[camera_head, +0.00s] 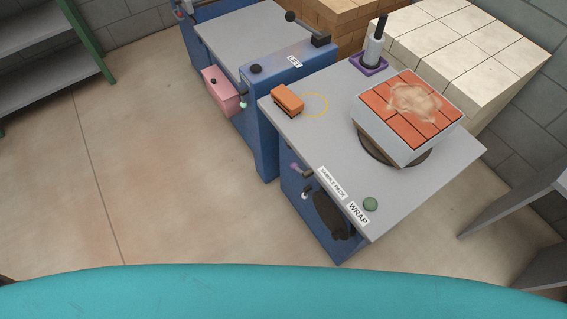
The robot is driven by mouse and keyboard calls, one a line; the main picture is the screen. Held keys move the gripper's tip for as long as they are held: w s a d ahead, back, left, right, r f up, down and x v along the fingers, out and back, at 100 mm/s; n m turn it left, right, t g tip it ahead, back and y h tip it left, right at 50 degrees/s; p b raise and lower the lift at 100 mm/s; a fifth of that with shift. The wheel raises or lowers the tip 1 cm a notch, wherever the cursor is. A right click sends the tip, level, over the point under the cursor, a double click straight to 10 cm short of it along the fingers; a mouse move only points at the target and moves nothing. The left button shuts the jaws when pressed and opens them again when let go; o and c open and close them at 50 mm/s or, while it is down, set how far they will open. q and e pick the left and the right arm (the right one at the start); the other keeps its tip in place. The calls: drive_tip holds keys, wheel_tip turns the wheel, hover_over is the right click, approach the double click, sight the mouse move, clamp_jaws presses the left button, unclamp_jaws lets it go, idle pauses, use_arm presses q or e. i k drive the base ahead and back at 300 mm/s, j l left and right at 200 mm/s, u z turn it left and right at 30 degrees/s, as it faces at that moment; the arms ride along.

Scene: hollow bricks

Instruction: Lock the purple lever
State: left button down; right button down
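A small purple lever (296,167) with a grey part beside it sticks out from the blue front side of the table with the "WRAP" and "SAMPLE PACK" labels. It is small in the picture, and I cannot tell its exact position or whether it is locked. A pale knob (305,195) sits just below it. Neither of my grippers is in view, and nothing touches the lever.
A "LIFT" station with a pink box (221,91) stands behind left. Floor at left is clear.

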sight(294, 167)
drive_tip(key=k+j, duration=0.15)
drive_tip(key=j, duration=0.25)
drive_tip(key=k+j, duration=0.1)
drive_tip(key=j, duration=0.3)
drive_tip(key=k+j, duration=0.15)
drive_tip(key=j, duration=0.25)
drive_tip(key=k+j+z, duration=0.1)
drive_tip(key=j, duration=0.25)
drive_tip(key=k+j, duration=0.15)
drive_tip(key=j, duration=0.25)
